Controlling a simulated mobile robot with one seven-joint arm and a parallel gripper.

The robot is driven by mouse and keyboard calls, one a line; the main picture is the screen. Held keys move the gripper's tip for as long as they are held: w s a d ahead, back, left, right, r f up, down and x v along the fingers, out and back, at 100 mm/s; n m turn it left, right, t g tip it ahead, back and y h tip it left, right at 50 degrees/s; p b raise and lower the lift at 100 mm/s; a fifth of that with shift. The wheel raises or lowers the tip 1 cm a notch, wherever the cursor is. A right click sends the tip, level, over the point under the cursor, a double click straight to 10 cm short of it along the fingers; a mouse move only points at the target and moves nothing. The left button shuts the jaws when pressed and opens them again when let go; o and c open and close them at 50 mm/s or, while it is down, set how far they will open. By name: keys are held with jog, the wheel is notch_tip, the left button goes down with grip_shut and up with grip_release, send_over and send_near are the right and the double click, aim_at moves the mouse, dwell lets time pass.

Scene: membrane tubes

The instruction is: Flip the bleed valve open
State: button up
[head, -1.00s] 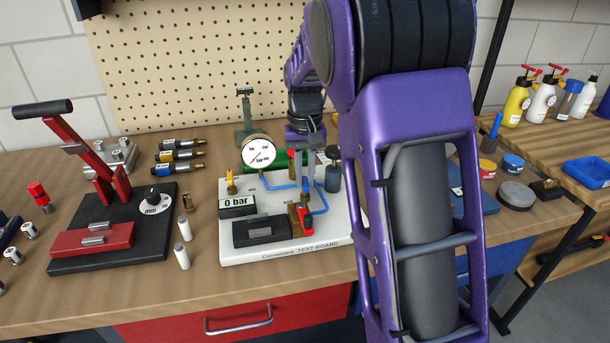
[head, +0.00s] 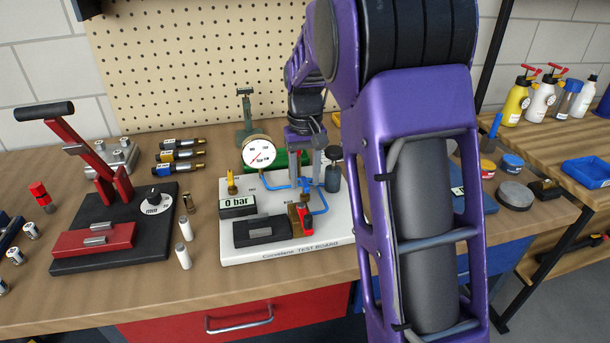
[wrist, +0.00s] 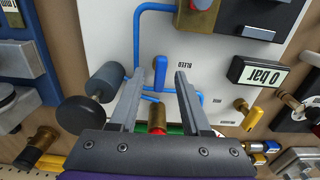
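The bleed valve's blue lever (wrist: 159,74) shows in the wrist view beside the "BLEED" label on the white test board (wrist: 110,25). It also shows small in the head view (head: 306,186), below the fingers. My gripper (wrist: 170,74) is open and empty, with one finger on each side of the lever in the picture. I see no clear contact with the lever; the depth between them is hard to tell. A brass and red fitting (wrist: 157,119) shows between the fingers, nearer the gripper body.
A pressure gauge (head: 258,152), a "0 bar" display (head: 238,207), a red-handled valve (head: 305,222) and a dark cylinder (head: 333,176) crowd the board. Blue tubing runs around the lever. A red lever press (head: 118,235) stands at left.

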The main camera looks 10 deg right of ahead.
aim_at(305, 182)
notch_tip(305, 182, up, 17)
jog(key=p, duration=0.3)
jog(key=shift+r+p, duration=0.2)
jog(key=shift+p, duration=0.15)
